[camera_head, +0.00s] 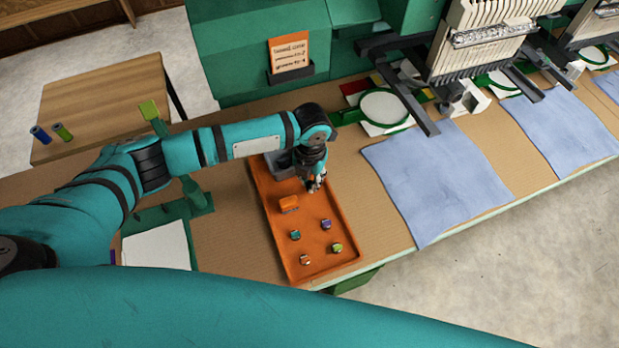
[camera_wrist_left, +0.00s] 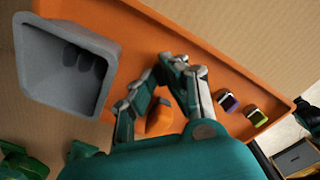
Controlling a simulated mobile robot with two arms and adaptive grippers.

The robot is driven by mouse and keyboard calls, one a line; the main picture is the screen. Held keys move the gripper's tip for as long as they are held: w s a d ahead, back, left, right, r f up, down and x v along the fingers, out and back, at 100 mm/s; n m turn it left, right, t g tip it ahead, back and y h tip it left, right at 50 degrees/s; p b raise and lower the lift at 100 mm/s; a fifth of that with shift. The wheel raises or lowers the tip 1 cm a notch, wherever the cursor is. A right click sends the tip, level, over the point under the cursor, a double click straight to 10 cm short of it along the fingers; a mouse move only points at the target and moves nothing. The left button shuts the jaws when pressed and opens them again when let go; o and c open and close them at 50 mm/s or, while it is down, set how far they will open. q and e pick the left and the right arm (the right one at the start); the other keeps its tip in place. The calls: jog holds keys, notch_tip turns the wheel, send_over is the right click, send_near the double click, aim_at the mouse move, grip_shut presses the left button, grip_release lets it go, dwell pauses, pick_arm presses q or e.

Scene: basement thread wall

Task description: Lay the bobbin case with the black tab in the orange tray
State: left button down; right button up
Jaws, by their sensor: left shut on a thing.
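The orange tray (camera_head: 275,222) lies on the tan bench and also shows in the left wrist view (camera_wrist_left: 225,70). My left gripper (camera_head: 314,186) is over the tray's far half, pointing down. Its fingertips (camera_wrist_left: 168,68) are drawn together on a small thing that the fingers mostly hide; I cannot make out a black tab. Several small bobbin cases stand in the tray's near half: one with a purple tab (camera_head: 326,224), one teal (camera_head: 295,235), one lime green (camera_head: 337,247), one orange-red (camera_head: 305,260). My right gripper is not in view.
A grey bin (camera_wrist_left: 65,75) stands at the tray's far end, beside the gripper. An orange block (camera_head: 289,203) lies in the tray. Blue cloths (camera_head: 435,180) and embroidery machines (camera_head: 490,35) are to the right. A green stand (camera_head: 190,195) is left of the tray.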

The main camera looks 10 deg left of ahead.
pick_arm(q)
jog(key=shift+f+b, duration=0.3)
jog(key=shift+f, duration=0.1)
jog(key=c, duration=1.3)
grip_release()
jog(key=shift+c, duration=0.2)
jog(key=shift+r, duration=0.1)
notch_tip(320, 180, up, 12)
